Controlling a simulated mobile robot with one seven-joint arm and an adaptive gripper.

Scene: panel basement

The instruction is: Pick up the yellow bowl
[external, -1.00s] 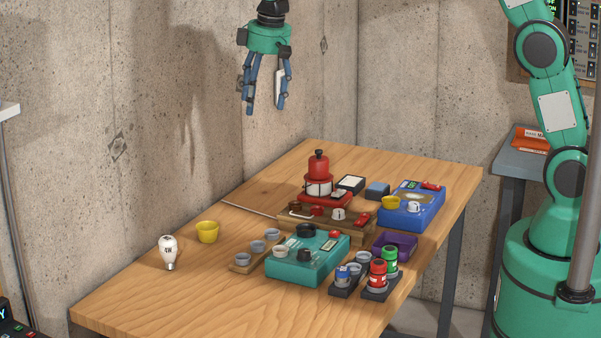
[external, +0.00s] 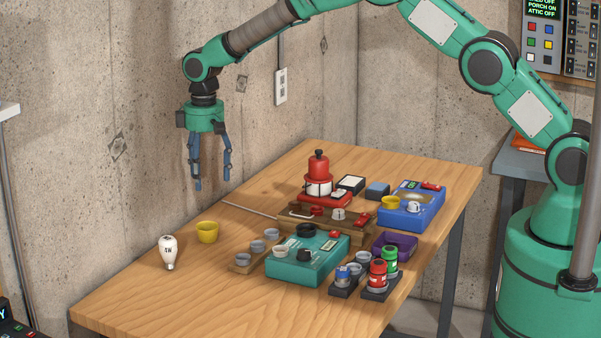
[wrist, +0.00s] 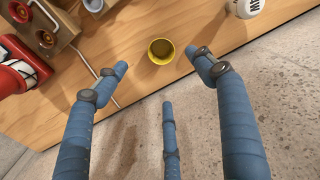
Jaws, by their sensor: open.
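A small yellow bowl (external: 207,233) stands upright on the left part of the wooden table, near its wall-side edge. In the wrist view the yellow bowl (wrist: 161,51) lies just beyond the fingertips, between them and apart from them. My gripper (external: 210,182) points down with its blue fingers spread, above the yellow bowl. It is open and empty. The fingers also show in the wrist view (wrist: 158,72). A second yellow cup or bowl (external: 390,202) sits on the blue box at the back right.
A white bulb (external: 168,252) stands left of the bowl. A wooden rack with grey cups (external: 243,259) and a teal box (external: 290,270) are to its right. A red device (external: 318,172) stands farther back. The table's front left (external: 130,300) is clear.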

